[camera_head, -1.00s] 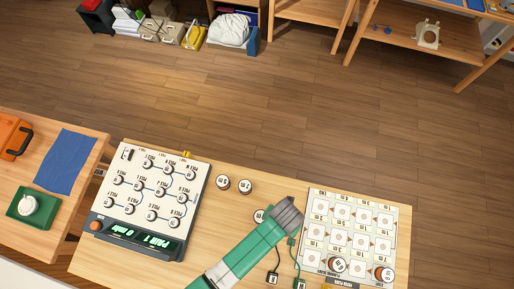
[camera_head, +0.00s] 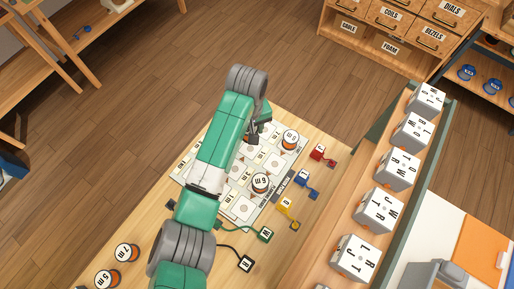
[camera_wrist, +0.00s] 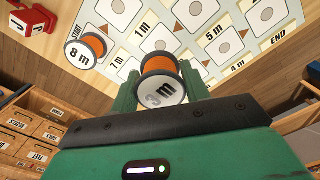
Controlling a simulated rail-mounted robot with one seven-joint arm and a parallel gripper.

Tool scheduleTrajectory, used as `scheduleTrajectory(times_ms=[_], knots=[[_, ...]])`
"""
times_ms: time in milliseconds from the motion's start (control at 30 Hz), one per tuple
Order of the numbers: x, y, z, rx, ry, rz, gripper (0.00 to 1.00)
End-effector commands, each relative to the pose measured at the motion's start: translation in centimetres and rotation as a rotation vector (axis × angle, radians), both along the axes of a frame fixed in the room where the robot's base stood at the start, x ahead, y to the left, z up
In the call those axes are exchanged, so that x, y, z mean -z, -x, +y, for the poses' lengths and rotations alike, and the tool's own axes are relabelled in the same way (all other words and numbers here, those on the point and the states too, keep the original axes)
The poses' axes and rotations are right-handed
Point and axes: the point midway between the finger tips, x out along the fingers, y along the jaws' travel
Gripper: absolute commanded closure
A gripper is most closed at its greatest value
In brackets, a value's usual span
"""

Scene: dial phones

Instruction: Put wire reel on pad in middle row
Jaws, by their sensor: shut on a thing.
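A wire reel marked 3 m, with orange wire (camera_wrist: 163,80), is between the fingers of my gripper (camera_wrist: 162,88) in the wrist view. My gripper is shut on it, above or at the board; I cannot tell whether the reel touches it. In the head view my gripper (camera_head: 256,128) is over the board and the held reel is hidden. The white board of pads (camera_head: 276,161) carries length labels. A reel marked 8 m (camera_wrist: 85,52) sits by its START corner; a 6 m reel (camera_head: 260,182) sits on another pad.
Reels marked 7 m (camera_head: 127,252) and 5 m (camera_head: 107,278) stand on the table at lower left. Red (camera_head: 319,153), blue (camera_head: 303,180), yellow (camera_head: 287,204), green (camera_head: 265,234) and black (camera_head: 246,264) tagged leads lie beside the board. A shelf of white cubes (camera_head: 379,210) stands right.

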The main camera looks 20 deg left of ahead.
Motion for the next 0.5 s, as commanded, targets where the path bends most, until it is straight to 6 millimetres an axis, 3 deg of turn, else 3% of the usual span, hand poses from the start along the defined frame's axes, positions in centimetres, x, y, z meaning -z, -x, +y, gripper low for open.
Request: scheduleTrajectory(times_ms=[33,133,400,500], knots=[[1.7,0.1,0.1,-0.002,-0.001,0.004,0.79],[3.7,0.1,0.1,-0.001,-0.002,0.003,0.79],[5.1,0.0,0.0,0.001,0.000,0.000,0.79],[6.6,0.1,0.0,0.001,-0.001,0.002,0.79]])
